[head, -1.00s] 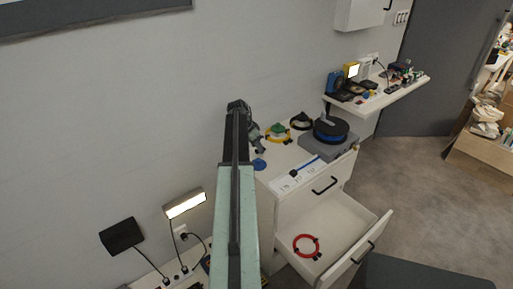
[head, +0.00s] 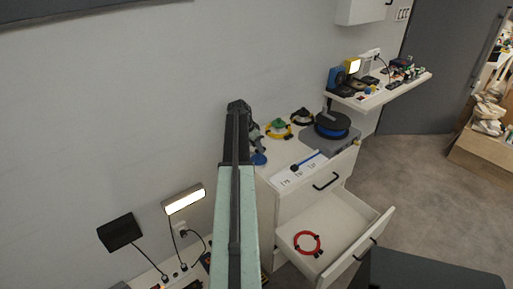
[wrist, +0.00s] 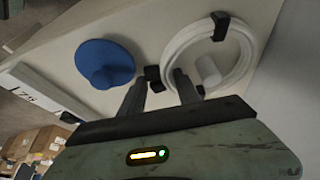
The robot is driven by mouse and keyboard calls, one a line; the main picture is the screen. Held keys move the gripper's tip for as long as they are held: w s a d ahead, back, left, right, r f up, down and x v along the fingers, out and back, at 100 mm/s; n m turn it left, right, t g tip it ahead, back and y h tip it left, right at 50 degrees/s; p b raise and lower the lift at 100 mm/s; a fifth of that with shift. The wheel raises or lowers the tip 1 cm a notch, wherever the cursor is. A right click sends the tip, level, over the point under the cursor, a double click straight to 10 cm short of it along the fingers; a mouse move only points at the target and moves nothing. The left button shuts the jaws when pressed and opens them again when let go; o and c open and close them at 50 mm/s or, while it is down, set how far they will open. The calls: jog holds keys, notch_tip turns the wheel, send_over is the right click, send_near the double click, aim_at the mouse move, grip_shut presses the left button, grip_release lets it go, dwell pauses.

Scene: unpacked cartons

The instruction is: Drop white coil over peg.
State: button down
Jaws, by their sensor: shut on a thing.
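In the wrist view, the white coil (wrist: 174,48) is a ring with black clips, at the upper right. My gripper (wrist: 160,80) is at its near left edge, shut on the coil at a black clip between the fingers. A short white peg (wrist: 208,71) shows inside the ring's opening; I cannot tell whether the coil is around it or still above it. In the head view my arm hides most of the gripper, and the white coil cannot be made out.
A blue disc with a knob (wrist: 112,58) stands left of the coil; it also shows in the head view (head: 259,159). On the cabinet top are a yellow coil (head: 279,134), a black coil (head: 302,119) and a blue spool (head: 333,127). A red coil (head: 307,243) lies in the open drawer (head: 335,215).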

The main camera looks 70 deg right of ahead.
jog(key=shift+f, duration=0.2)
jog(key=c, duration=0.8)
grip_release()
jog(key=shift+r, duration=0.1)
jog(key=p+v, duration=0.7)
jog(key=shift+w+r, duration=0.15)
jog(key=shift+r, duration=0.2)
jog(key=shift+a, duration=0.2)
